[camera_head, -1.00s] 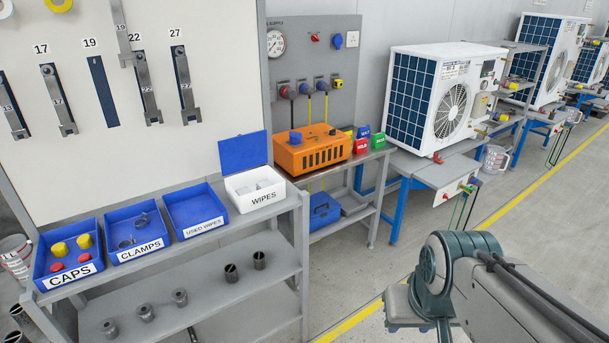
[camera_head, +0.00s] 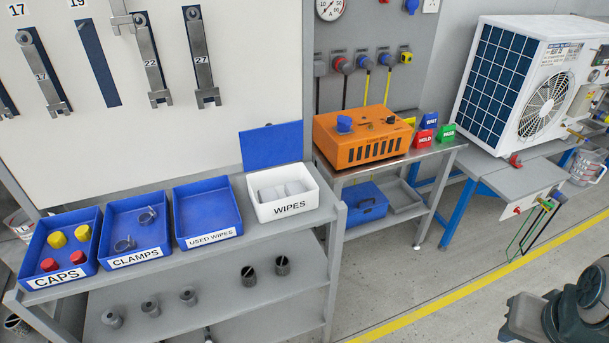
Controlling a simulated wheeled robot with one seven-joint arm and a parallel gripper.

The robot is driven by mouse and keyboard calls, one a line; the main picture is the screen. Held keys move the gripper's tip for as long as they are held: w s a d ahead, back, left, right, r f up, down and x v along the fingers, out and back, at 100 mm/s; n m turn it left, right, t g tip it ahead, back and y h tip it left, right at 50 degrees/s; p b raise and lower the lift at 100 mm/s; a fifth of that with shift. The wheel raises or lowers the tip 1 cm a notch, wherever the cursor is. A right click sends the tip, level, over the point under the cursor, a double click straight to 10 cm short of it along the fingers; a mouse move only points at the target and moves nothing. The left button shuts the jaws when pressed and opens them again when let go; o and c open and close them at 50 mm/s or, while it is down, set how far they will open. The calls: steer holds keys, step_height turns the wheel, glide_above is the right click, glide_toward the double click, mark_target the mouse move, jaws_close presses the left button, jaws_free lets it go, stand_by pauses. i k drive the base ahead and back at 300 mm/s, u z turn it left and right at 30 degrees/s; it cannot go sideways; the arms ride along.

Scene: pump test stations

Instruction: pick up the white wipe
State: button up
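White wipes (camera_head: 271,193) lie inside a white open box labelled WIPES (camera_head: 284,211) at the right end of the grey shelf's top. They look like pale, rounded bundles, and their lower parts are hidden by the box's front wall. The box's blue lid (camera_head: 271,146) stands raised behind it. Part of my arm shows at the bottom right corner, well away from the box, over the floor. My gripper's fingers do not show.
Left of the box are blue trays: an empty USED WIPES tray (camera_head: 207,211), a CLAMPS tray (camera_head: 136,231) and a CAPS tray (camera_head: 58,250). An orange unit (camera_head: 361,139) stands on a metal bench to the right. Open floor with a yellow line lies in front.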

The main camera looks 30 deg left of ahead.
mark_target(268, 194)
steer(key=u, duration=0.3)
steer(key=i, duration=0.7)
steer(key=u, duration=1.15)
steer(key=i, duration=0.4)
steer(key=u, duration=0.35)
